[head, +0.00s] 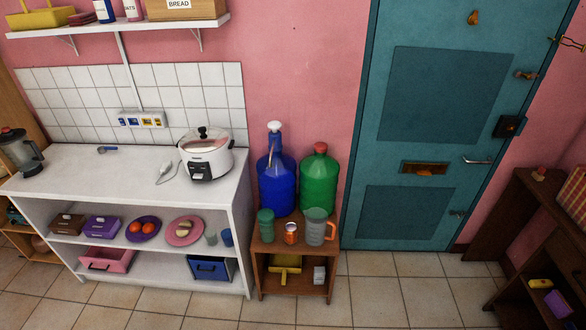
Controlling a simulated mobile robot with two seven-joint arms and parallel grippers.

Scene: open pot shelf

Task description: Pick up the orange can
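The orange can (291,233) stands upright on top of a small brown wooden shelf (293,250). It stands between a dark green cup (266,225) on its left and a grey translucent pitcher (318,228) on its right. A blue bottle (276,178) and a green bottle (318,181) stand close behind it. Neither of my grippers is in the head view.
A white counter (100,170) with a rice cooker (206,156) stands left of the small shelf. A teal door (430,120) is to the right. A dark wooden shelf (515,225) stands at the far right. The tiled floor (400,300) in front of the door is clear.

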